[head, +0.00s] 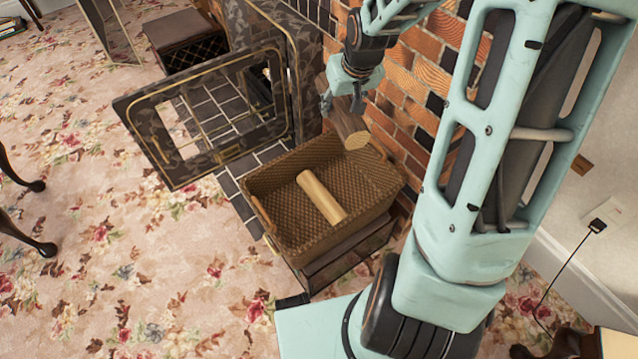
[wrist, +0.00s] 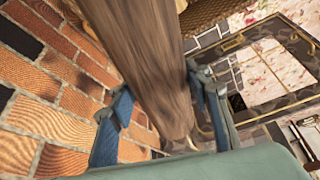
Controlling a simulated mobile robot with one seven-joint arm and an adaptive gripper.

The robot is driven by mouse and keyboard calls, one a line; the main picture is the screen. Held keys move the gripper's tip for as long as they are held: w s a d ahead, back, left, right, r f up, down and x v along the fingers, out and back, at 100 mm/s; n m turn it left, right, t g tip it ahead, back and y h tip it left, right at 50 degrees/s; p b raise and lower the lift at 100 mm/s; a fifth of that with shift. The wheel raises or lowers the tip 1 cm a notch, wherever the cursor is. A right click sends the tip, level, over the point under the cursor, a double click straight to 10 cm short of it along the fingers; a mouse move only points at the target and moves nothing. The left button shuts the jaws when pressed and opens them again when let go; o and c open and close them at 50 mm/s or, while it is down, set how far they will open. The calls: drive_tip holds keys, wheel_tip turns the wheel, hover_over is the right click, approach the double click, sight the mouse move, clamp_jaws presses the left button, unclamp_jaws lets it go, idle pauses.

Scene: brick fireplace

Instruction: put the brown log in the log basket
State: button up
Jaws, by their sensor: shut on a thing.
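The brown log (head: 346,118) is in my gripper (head: 342,104), which is shut on it. In the head view the log is tilted, its pale cut end toward the basket's far right corner. In the wrist view the log (wrist: 150,60) runs between the two fingers and fills the middle. The woven log basket (head: 285,232) stands below and in front of the gripper. A pale log (head: 321,197) lies inside the basket. The brown log's near end shows at the basket's back edge; I cannot tell whether it touches the rim.
A brick wall (head: 415,75) is close behind and to the right of the gripper. A dark box (head: 183,40) is at the back. The flowered carpet at left is mostly clear.

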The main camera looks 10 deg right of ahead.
drive_tip(key=n, duration=0.2)
hover_over(345, 184)
wheel_tip(345, 184, down, 14)
drive_tip(key=f, duration=0.1)
drive_tip(key=shift+n+y, duration=0.7)
drive_tip(key=f+b, duration=0.1)
drive_tip(key=f, duration=0.6)
drive_tip(key=s+f+b, duration=0.1)
drive_tip(key=f+b, duration=0.1)
drive_tip(key=f, duration=0.5)
drive_tip(key=f+b, duration=0.2)
drive_tip(key=f, duration=0.6)
drive_tip(key=shift+s+d, duration=0.15)
drive_tip(key=shift+d, duration=0.15)
drive_tip(key=shift+f, duration=0.2)
drive_tip(key=o, duration=1.7)
drive_tip(key=shift+c, duration=0.2)
